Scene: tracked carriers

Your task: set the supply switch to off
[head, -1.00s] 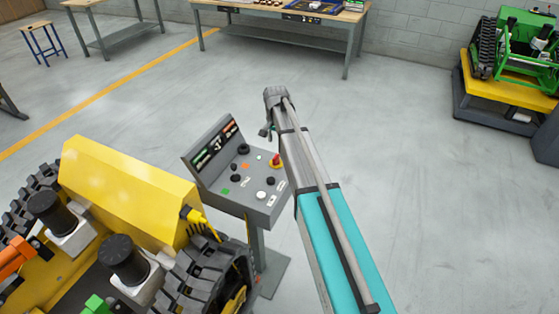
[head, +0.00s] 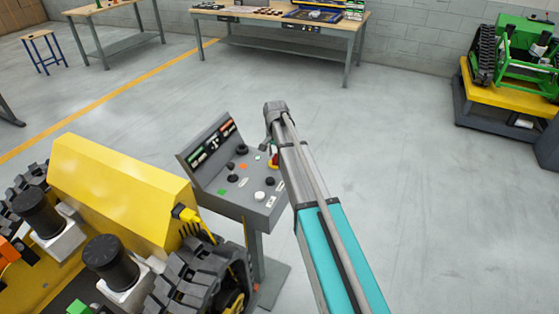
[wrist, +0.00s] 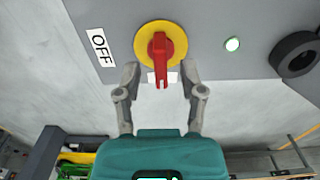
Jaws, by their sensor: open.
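The supply switch (wrist: 160,60) is a red rotary handle on a yellow round plate, on the grey control panel. In the wrist view its handle points down the picture, toward my gripper. A white label reading OFF (wrist: 100,46) is to its left; a white label below the switch is partly hidden by the handle. My gripper (wrist: 160,76) is open, with one finger on each side of the handle's lower end; I cannot tell whether they touch it. In the head view the switch (head: 273,161) is partly covered by my arm.
The grey control console (head: 225,196) also carries black knobs, small coloured buttons and a display. A yellow tracked carrier (head: 125,185) stands close at its left. A small lit lamp (wrist: 232,44) and a black knob (wrist: 295,54) are right of the switch.

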